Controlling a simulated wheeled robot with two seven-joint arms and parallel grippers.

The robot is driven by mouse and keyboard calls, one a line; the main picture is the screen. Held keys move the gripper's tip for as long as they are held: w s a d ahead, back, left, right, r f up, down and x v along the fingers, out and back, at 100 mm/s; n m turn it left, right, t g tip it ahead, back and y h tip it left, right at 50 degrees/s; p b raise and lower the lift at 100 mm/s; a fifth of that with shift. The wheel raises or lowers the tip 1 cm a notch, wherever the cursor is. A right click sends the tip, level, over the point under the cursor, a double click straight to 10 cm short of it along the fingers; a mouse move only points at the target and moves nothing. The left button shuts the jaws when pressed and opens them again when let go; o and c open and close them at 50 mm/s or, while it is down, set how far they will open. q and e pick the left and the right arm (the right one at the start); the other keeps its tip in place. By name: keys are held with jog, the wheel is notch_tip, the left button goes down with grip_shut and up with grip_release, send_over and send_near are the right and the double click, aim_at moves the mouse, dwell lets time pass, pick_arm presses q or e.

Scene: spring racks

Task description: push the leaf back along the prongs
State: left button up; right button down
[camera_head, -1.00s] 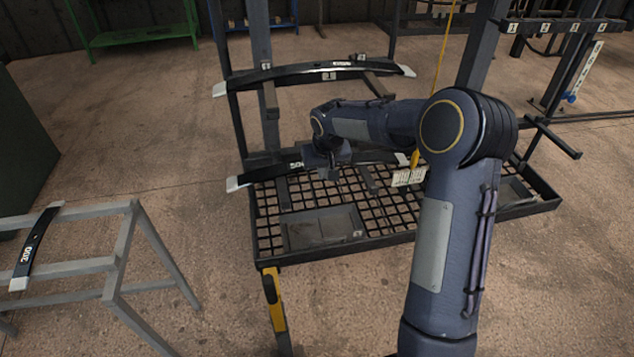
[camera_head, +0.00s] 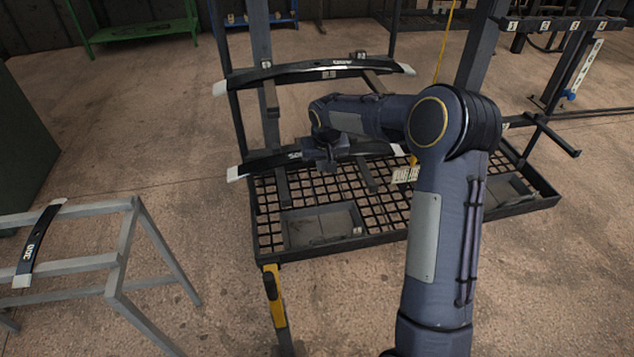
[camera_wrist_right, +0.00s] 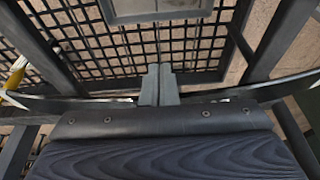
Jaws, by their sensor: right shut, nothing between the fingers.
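The lower leaf (camera_head: 262,164), a long dark curved bar with pale ends, lies across the lower prongs (camera_head: 282,188) of the rack. My right gripper (camera_head: 326,163) is at the middle of this leaf and hides part of it. In the right wrist view its two fingers (camera_wrist_right: 160,83) are together and empty. There the leaf (camera_wrist_right: 225,95) runs crosswise on both sides of the fingers; whether they touch it, I cannot tell. A second leaf (camera_head: 290,73) lies across the upper prongs. My left gripper is out of view.
A black mesh shelf (camera_head: 385,210) with a shallow grey tray (camera_head: 318,229) is below the prongs. A third leaf (camera_head: 38,243) lies on a grey stand (camera_head: 90,208) at the left. A yellow cord (camera_head: 444,50) hangs near the right upright.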

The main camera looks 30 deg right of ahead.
jog(key=s+b, duration=0.1)
jog(key=s, duration=0.1)
jog(key=s+a+b, duration=0.1)
jog(key=s, duration=0.2)
jog(key=shift+a, duration=0.1)
dwell(0.6)
jog(key=s+a+r+t+y, duration=0.1)
jog(key=s+r, duration=0.3)
jog(key=s, duration=0.4)
jog(key=s+a+r+y, duration=0.15)
jog(key=s+r, duration=0.25)
jog(key=s, duration=0.4)
jog(key=s+a+f+y, duration=0.1)
jog(key=s+a, duration=0.2)
jog(key=s, duration=0.4)
jog(key=s+a+n+t+y, duration=0.1)
jog(key=s+a, duration=0.3)
jog(key=s, duration=0.4)
jog(key=shift+f, duration=0.4)
jog(key=shift+s+t, duration=0.1)
jog(key=shift+t, duration=0.2)
